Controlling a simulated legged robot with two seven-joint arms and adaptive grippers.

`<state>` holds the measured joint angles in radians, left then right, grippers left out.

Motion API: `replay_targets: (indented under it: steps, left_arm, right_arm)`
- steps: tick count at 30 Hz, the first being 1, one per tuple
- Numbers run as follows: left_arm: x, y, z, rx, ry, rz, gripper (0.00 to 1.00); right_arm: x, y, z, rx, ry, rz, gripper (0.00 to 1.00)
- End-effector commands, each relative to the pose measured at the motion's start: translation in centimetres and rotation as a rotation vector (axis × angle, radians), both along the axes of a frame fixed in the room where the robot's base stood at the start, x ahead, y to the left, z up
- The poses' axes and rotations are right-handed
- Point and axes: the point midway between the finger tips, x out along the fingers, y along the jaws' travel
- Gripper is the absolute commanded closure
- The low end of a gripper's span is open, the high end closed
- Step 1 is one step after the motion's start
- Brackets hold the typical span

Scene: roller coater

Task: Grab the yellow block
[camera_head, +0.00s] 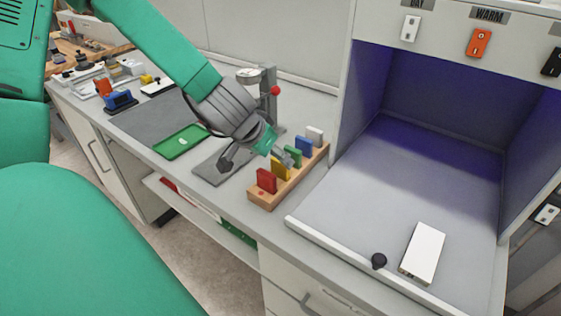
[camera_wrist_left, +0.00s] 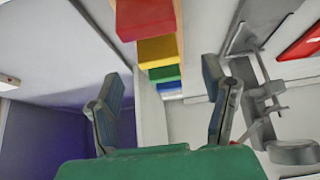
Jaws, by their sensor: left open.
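The yellow block (camera_head: 279,170) stands in a wooden rack (camera_head: 262,198) between a red block (camera_head: 266,180) and a green block (camera_head: 294,156). My left gripper (camera_head: 286,157) is just above the rack, close to the yellow and green blocks, and hides part of them. In the left wrist view my gripper's two fingers (camera_wrist_left: 165,76) are spread with nothing held. There the yellow block (camera_wrist_left: 158,50) lies ahead of the gap between them, and I see no contact. My right gripper is not in view.
A blue block (camera_head: 304,146) and a white block (camera_head: 315,135) fill the rack's far end. A metal stand with a red knob (camera_head: 275,91) rises behind my gripper. A green tray (camera_head: 181,142) lies to the left. An open booth holds a white box (camera_head: 423,253) at right.

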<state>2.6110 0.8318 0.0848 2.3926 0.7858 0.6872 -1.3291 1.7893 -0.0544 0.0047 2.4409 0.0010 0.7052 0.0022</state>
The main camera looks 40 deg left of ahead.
Motion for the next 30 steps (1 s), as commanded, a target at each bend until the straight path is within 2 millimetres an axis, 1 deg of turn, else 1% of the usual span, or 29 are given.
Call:
replay_targets:
  steps: [1,5,12,15,18,25,26,27,29,30]
  left_arm:
    - [0.2,0.0,-0.4,-0.001,0.001,-0.001,0.33]
    - [0.4,0.0,-0.8,0.0,0.0,0.001,0.33]
    - [2.2,0.2,-3.7,0.0,0.003,0.003,0.33]
    - [2.8,0.3,-4.5,0.0,0.001,0.001,0.33]
    - [3.1,0.4,-4.9,0.0,0.0,0.002,0.33]
    - [3.1,0.3,-4.8,0.001,-0.002,0.001,0.33]
    - [3.1,0.3,-4.8,0.001,-0.002,0.001,0.43]
    - [3.1,0.3,-4.8,0.001,-0.001,0.001,0.57]
    - [3.2,0.3,-4.8,0.001,-0.001,0.001,0.79]
    - [3.2,0.3,-4.8,0.001,-0.001,0.001,0.84]
  right_arm:
    - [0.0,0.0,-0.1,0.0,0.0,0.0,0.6]
    - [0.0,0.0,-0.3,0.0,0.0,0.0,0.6]
    - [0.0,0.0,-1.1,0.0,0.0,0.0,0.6]
    - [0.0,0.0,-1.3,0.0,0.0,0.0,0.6]
    - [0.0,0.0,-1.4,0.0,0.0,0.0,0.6]
    - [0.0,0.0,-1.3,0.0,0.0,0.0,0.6]
    - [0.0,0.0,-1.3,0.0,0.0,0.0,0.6]
    - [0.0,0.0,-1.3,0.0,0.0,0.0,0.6]
    - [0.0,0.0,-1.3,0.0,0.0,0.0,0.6]
    - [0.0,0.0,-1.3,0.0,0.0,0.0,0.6]
